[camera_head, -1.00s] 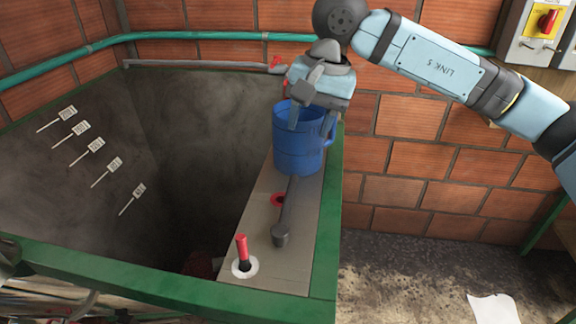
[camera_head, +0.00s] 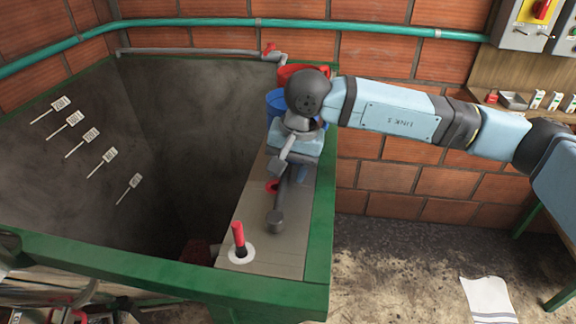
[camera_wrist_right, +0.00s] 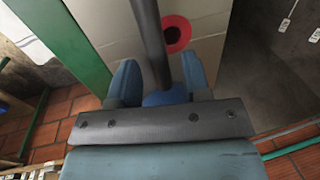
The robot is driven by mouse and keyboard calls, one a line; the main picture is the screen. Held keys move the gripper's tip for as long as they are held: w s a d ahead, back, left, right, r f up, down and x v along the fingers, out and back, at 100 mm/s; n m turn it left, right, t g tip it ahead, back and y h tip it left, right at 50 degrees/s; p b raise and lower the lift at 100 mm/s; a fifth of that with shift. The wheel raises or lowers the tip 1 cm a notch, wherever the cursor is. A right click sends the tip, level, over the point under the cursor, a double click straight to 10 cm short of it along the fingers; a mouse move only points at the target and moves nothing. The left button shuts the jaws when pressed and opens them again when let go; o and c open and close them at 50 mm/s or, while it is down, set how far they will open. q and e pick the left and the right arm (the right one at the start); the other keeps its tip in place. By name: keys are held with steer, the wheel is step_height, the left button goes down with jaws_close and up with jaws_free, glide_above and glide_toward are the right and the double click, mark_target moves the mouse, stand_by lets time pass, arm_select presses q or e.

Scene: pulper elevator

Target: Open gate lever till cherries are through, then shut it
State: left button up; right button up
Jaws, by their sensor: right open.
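A long grey bar (camera_head: 277,208) with a thick, rounded near end lies along the metal ledge of the tank, beside a red ring (camera_head: 271,187). My right gripper (camera_head: 294,172) is open low over the ledge. In the right wrist view, its fingers (camera_wrist_right: 161,82) stand on either side of the dark bar (camera_wrist_right: 151,40), with a gap visible; a blue part shows between them. A short red-handled lever (camera_head: 239,238) stands upright in a white ring at the ledge's near end. I cannot tell which is the gate lever. My left gripper is out of view.
A blue mug (camera_head: 276,103) and a red container (camera_head: 300,73) stand behind my right gripper, partly hidden. The deep tank (camera_head: 150,150) has a green rim (camera_head: 150,275). A dark red patch (camera_head: 197,252), possibly cherries, shows low inside. A switch box (camera_head: 535,28) hangs at right.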

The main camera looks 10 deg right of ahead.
jaws_close()
steer(key=shift+a+f, duration=0.1)
